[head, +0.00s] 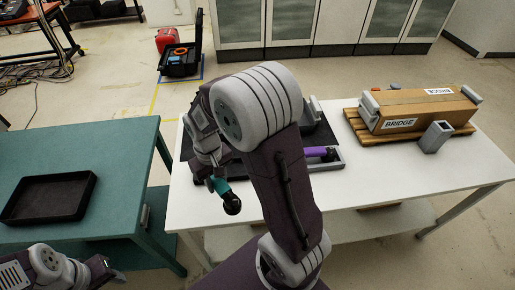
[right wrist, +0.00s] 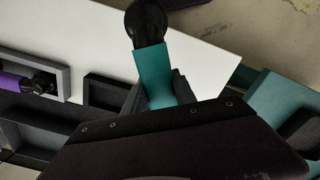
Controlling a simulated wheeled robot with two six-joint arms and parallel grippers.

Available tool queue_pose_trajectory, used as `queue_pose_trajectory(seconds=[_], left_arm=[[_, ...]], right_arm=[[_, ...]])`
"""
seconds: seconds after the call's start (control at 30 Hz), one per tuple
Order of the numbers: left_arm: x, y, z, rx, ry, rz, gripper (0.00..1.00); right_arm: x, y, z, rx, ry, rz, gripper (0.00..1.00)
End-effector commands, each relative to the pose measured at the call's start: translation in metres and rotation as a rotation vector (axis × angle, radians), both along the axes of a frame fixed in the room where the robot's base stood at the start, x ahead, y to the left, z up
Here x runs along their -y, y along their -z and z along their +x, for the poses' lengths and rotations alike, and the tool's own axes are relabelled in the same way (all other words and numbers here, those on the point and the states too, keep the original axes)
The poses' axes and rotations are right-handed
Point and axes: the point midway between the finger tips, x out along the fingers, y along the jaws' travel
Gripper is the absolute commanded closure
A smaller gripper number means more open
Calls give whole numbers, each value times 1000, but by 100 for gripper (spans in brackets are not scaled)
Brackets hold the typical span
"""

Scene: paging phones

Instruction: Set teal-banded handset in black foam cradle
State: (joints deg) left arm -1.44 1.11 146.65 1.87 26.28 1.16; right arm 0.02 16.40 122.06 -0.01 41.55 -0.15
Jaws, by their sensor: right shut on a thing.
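The teal-banded handset (head: 221,187) has a black round end and is held by my right gripper (head: 214,176) near the white table's front left edge. In the right wrist view the handset's teal band (right wrist: 153,72) rises from between the fingers (right wrist: 155,98), with its black end at the top. The black foam cradle (head: 186,150) lies on the white table, mostly hidden behind my right arm.
A purple-banded handset (head: 318,152) lies in a grey-framed slot. A cardboard box marked BRIDGE (head: 420,108) sits on a wooden pallet at the right, beside a grey square tube (head: 436,137). A black tray (head: 48,197) lies on the teal table (head: 110,150). The white table's front right is clear.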

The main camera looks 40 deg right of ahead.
Motion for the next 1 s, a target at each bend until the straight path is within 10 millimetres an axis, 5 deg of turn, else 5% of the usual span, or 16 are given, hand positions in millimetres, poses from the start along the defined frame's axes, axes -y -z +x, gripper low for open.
queue_pose_trajectory(seconds=[0.17,0.5,0.7,1.0], left_arm=[[0,-19,0,-1,0,0,55],[0,-73,0,0,0,0,55],[0,-77,0,0,0,0,55],[0,-64,0,0,0,0,55]], right_arm=[[13,-7,22,-2,-147,0,100],[85,8,96,-2,-852,5,100],[102,20,106,1,-1016,5,100],[102,34,106,1,-1020,5,100]])
